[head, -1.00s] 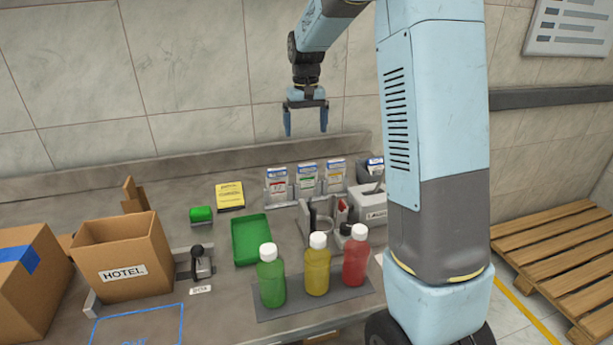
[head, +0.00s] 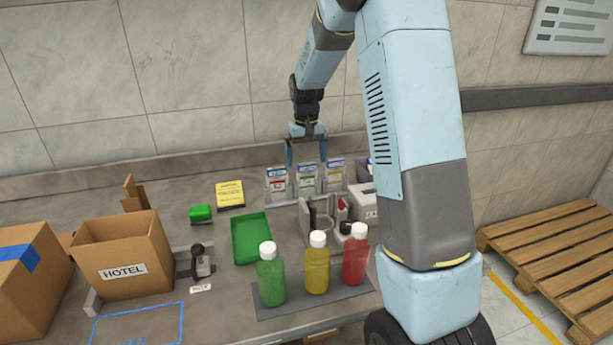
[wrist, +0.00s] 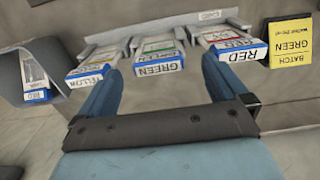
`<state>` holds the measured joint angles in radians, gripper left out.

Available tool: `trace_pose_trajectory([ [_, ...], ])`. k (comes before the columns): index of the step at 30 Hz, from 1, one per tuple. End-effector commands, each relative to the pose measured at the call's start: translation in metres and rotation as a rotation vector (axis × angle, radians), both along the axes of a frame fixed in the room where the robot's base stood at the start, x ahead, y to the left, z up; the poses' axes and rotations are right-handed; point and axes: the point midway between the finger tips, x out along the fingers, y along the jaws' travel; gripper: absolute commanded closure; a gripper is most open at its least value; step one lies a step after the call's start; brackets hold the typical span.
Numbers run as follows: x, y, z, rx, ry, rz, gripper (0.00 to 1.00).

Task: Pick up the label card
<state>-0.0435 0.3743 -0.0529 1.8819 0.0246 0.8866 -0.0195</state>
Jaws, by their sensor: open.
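Several label cards stand in holders at the back of the bench: a red card (head: 277,183), a green card (head: 306,181) and a yellow card (head: 335,176). In the wrist view the red (wrist: 241,52), green (wrist: 158,66) and yellow (wrist: 90,75) cards appear upside down. My gripper (head: 307,161) is open and empty, pointing down over the card row. Its fingers frame the green card in the wrist view, one towards each neighbouring card. I cannot tell whether a finger touches any card.
A yellow batch notice (wrist: 291,42) reads GREEN. A grey bin (wrist: 65,52) holds another RED card. In front stand green (head: 270,277), yellow (head: 317,267) and red (head: 354,258) bottles. A green tray (head: 236,243) and HOTEL box (head: 125,271) lie left.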

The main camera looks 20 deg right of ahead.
Motion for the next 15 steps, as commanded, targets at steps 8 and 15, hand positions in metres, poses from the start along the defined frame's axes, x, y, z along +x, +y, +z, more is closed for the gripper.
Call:
trace_pose_trajectory([
  [8,-0.001,-0.002,-0.033,0.000,0.001,0.000,0.00],
  [15,0.000,-0.002,-0.036,0.000,-0.001,0.000,0.00],
])
